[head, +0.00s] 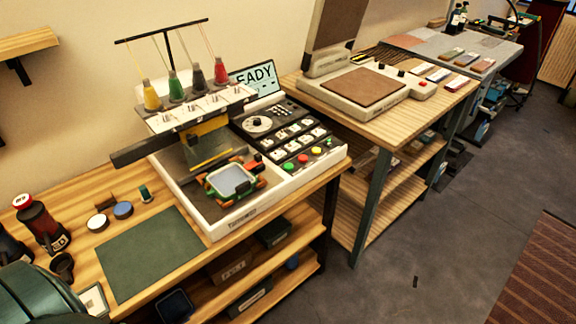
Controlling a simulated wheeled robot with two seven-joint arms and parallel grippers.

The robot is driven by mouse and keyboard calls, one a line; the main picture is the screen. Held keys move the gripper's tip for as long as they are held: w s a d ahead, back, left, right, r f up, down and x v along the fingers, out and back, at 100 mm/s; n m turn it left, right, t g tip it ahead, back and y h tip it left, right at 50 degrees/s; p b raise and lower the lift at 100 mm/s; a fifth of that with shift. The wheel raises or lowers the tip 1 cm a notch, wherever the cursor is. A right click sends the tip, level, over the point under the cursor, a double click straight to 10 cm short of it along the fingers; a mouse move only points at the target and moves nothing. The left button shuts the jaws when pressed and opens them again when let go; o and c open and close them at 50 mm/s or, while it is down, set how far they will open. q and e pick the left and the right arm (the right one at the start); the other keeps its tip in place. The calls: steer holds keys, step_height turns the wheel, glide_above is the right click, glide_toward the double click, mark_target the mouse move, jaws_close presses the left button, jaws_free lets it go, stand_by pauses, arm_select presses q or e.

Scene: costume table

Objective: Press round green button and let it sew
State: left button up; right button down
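An embroidery machine (185,199) stands on the wooden table, left of centre in the head view. The round green button (289,166) is at the front left end of a row on its control panel. A green hoop with pale fabric (230,181) lies under the needle head, left of the panel. Neither of my grippers is in view, and nothing touches the green button.
Thread cones, including a yellow one (151,96), stand on the machine top. A heat press (352,95) stands on the table behind right. The floor (440,215) at right is mostly clear.

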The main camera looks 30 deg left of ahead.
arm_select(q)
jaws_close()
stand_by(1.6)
